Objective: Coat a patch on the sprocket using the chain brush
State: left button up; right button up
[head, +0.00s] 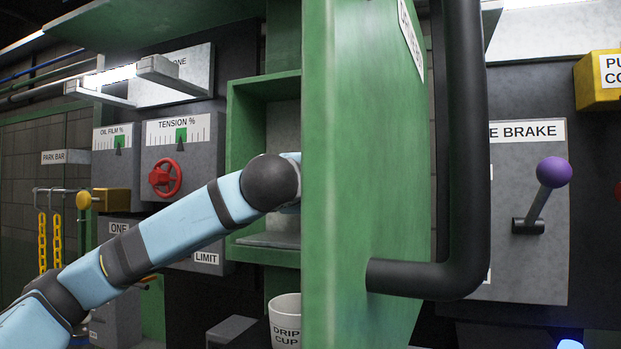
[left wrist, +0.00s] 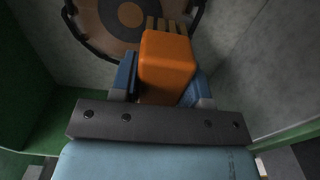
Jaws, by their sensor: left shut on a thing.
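In the left wrist view my left gripper (left wrist: 165,82) is shut on the orange block-shaped handle of the chain brush (left wrist: 167,62). The brush's tan bristles (left wrist: 168,25) point away from the gripper. My right gripper is in neither view.
The open green door (head: 370,180) with a black bar handle (head: 468,150) stands in front of the cabinet's right side. A white drip cup (head: 285,320) stands below. A red tension wheel (head: 165,177) is left of the cabinet. A purple-knobbed brake lever (head: 541,195) is at right.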

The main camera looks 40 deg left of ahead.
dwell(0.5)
pick_arm(q)
jog(key=shift+w+a, duration=0.1)
jog(key=shift+w, duration=0.4)
jog(key=shift+w+a+b, duration=0.1)
jog(key=shift+w+b, duration=0.25)
jog(key=shift+w, duration=0.15)
